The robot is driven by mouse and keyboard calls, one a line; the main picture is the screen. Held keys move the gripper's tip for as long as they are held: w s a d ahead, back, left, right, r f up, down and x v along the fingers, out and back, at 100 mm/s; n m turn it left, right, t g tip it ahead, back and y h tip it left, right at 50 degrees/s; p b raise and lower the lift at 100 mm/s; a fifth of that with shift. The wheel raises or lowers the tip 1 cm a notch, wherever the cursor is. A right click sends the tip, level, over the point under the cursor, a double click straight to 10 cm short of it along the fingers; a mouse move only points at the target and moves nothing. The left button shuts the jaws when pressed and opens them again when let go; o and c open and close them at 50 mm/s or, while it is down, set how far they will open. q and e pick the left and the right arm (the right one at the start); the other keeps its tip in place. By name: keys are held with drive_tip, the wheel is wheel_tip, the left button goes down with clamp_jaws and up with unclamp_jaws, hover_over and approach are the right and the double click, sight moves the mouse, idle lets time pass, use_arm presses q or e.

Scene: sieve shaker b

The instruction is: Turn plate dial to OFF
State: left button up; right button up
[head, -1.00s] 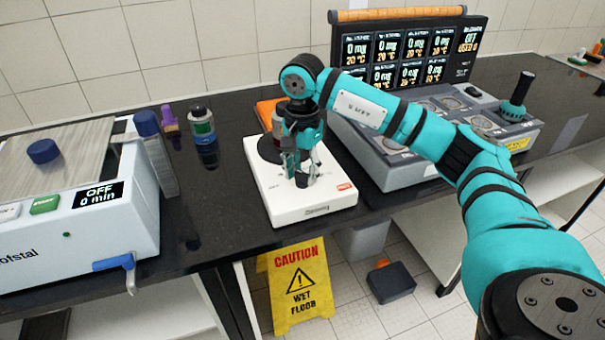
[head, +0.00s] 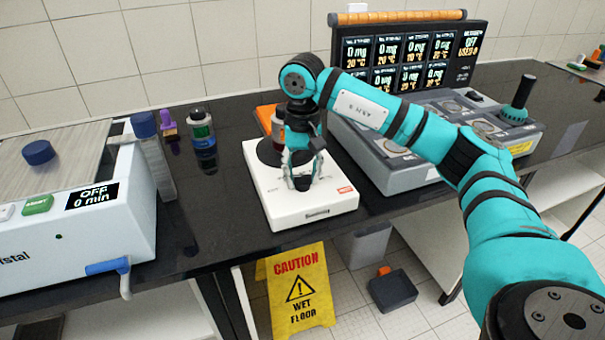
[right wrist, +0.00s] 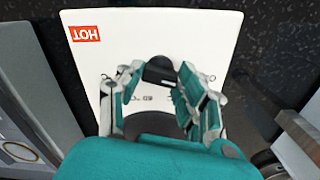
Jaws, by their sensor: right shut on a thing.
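The hot plate (head: 326,212) is a white unit on the black bench, with a dark round top plate (head: 268,153) partly hidden behind my gripper. Its black dial (right wrist: 160,72) sits on the white front panel in the right wrist view. My right gripper (head: 302,182) points down over the panel, and its fingers are shut on the dial from both sides. The dial's pointer and panel marks are too small or covered to read. A red HOT label (right wrist: 86,33) is on the panel. My left gripper is not in view.
A grey multi-place unit (head: 400,180) with a display (head: 410,55) is close on the right. A shaker reading OFF (head: 92,195), a vial (head: 203,130) and a purple-capped item (head: 168,122) are on the left.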

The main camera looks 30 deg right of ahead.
sight(303, 177)
drive_tip(key=shift+r, duration=0.1)
idle(0.3)
drive_tip(key=o, duration=1.2)
drive_tip(key=shift+c, duration=0.2)
wheel_tip(303, 177, up, 12)
drive_tip(key=shift+s, duration=0.1)
